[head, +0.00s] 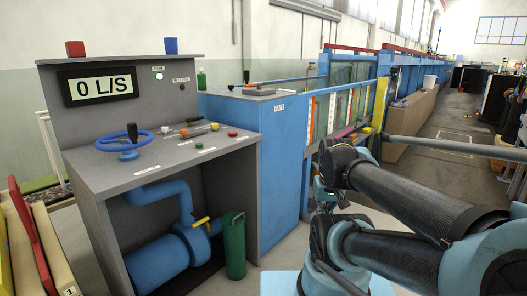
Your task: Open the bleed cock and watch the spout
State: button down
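A small yellow lever handle (201,221) sits on the blue pipework beside the blue pump body (160,262), in the open bay under the grey console. It looks like the bleed cock; its label, if any, is not readable, and I cannot tell whether it is open. A green cylinder (234,246) stands upright just right of the lever. The spout is too small or hidden to make out, and no water shows. My arm reaches in from the right, with its links bent in the right foreground. My gripper's fingers do not show.
The console has a blue handwheel (124,144), a black display (97,86) reading "0 L/S" and several small buttons and levers. A blue cabinet (278,150) and the glass flume (350,90) stand behind. Boards lean at the lower left. The aisle floor (440,165) is open at right.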

aim_at(204, 219)
jog(key=u, duration=1.1)
